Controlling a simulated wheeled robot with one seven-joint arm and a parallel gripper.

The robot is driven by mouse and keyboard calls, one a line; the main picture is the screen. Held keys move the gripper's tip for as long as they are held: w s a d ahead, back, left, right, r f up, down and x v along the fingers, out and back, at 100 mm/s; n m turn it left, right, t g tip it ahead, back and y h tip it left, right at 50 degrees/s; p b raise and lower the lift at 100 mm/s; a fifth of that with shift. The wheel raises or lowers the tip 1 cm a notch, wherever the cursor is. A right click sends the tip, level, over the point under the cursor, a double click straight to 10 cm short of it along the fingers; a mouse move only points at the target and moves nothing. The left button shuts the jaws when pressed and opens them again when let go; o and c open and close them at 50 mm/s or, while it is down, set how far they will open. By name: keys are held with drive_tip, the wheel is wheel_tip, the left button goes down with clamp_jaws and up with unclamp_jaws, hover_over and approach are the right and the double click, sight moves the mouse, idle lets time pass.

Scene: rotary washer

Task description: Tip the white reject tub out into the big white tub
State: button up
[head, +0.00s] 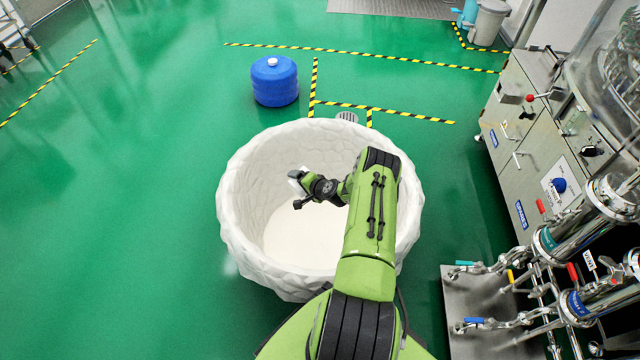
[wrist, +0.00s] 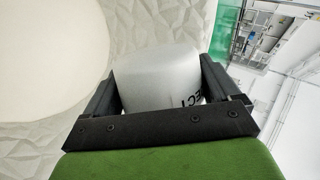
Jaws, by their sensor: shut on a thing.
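The big white tub (head: 235,215) stands on the green floor in the middle of the head view, with a rough faceted wall and a smooth pale bottom. My gripper (head: 300,189) is over its opening, inside the rim as seen in the head view. In the wrist view my gripper (wrist: 160,72) is shut on the white reject tub (wrist: 160,80), one dark finger on each side. Part of its dark lettering shows at the right. The big tub's faceted wall (wrist: 165,22) lies behind it. The reject tub's mouth and contents are hidden.
A blue drum (head: 275,82) stands on the floor behind the big tub. Steel machinery (head: 535,130) with pipes and valves fills the right side. Striped tape (head: 360,53) marks the floor. The floor at left is mostly clear.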

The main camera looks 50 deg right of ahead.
drive_tip(key=shift+s+d+r+m+y, duration=0.15)
drive_tip(key=shift+d+m+y, duration=0.1)
drive_tip(key=shift+d, duration=0.15)
drive_tip(key=shift+w+d+r+m+y, duration=0.15)
drive_tip(key=shift+d+y, duration=0.1)
drive_tip(key=shift+d, duration=0.15)
drive_tip(key=shift+s+d+r+m+t+y, duration=0.15)
drive_tip(key=shift+d+r+m+t+y, duration=0.1)
drive_tip(key=shift+d+r+m+y, duration=0.5)
drive_tip(key=shift+s+d+r+m+t+y, duration=0.1)
drive_tip(key=shift+d+r+m+t+y, duration=0.15)
drive_tip(key=shift+m+y, duration=0.5)
idle(1.8)
wheel_tip(320, 180, up, 3)
drive_tip(key=shift+r+p, duration=0.1)
drive_tip(key=shift+p, duration=0.8)
wheel_tip(320, 180, down, 3)
drive_tip(key=shift+a+f+b, duration=0.1)
drive_tip(key=shift+b, duration=0.95)
drive_tip(key=shift+f, duration=0.2)
drive_tip(key=shift+r, duration=0.15)
